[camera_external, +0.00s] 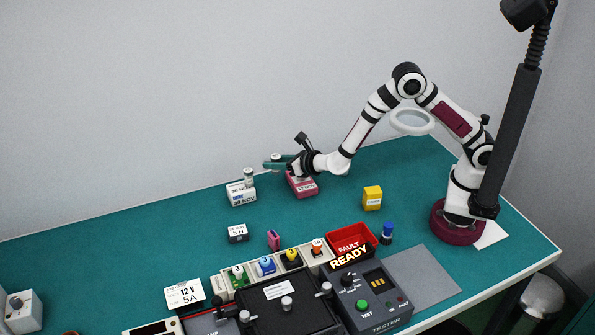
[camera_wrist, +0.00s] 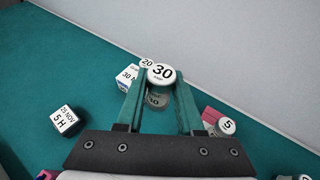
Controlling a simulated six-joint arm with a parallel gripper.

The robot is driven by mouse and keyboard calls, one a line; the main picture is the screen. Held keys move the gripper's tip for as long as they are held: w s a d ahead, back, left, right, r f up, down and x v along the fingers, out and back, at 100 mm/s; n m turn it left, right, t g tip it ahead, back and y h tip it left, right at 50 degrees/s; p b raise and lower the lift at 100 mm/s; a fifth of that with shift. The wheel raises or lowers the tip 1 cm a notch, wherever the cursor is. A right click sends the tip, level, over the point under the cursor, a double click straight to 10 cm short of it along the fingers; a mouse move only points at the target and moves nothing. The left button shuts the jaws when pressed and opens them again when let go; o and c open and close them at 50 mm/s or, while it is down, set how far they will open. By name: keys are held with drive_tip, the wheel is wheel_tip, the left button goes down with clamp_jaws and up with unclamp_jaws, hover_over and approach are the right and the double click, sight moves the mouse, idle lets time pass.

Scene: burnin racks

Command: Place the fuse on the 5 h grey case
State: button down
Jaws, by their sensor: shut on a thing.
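My gripper (camera_external: 277,161) is shut on a fuse (camera_wrist: 161,74) with a white cap marked 30 AMP and a clear body. It holds the fuse in the air at the back of the bench, near the pink case. The small dark grey case marked 5 H (camera_external: 237,233) sits on the teal bench top, nearer the front and left of my gripper. It also shows at the left of the wrist view (camera_wrist: 64,121), with 25 NOV on its label. Its visible top is bare.
A white case (camera_external: 241,194) carries a fuse marked 20. A pink case (camera_external: 303,188) stands below my gripper. A small pink piece (camera_external: 273,239) is right of the grey case. A yellow block (camera_external: 372,198) and a tester (camera_external: 368,300) lie right. Open bench surrounds the grey case.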

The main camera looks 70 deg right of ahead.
drive_tip(key=w+a+r+n+y, duration=0.2)
drive_tip(key=w+a+n+y, duration=0.15)
drive_tip(key=a, duration=0.35)
hover_over(238, 230)
drive_tip(key=shift+y, duration=0.35)
drive_tip(key=f, duration=0.6)
drive_tip(key=shift+w+d+f, duration=0.1)
drive_tip(key=shift+d+f, duration=0.1)
drive_tip(key=shift+d, duration=0.15)
drive_tip(key=f, duration=0.4)
drive_tip(key=shift+a, duration=0.3)
drive_tip(key=shift+f, duration=0.2)
drive_tip(key=c, duration=0.5)
unclamp_jaws()
drive_tip(key=shift+f, duration=0.1)
drive_tip(key=shift+c, duration=0.2)
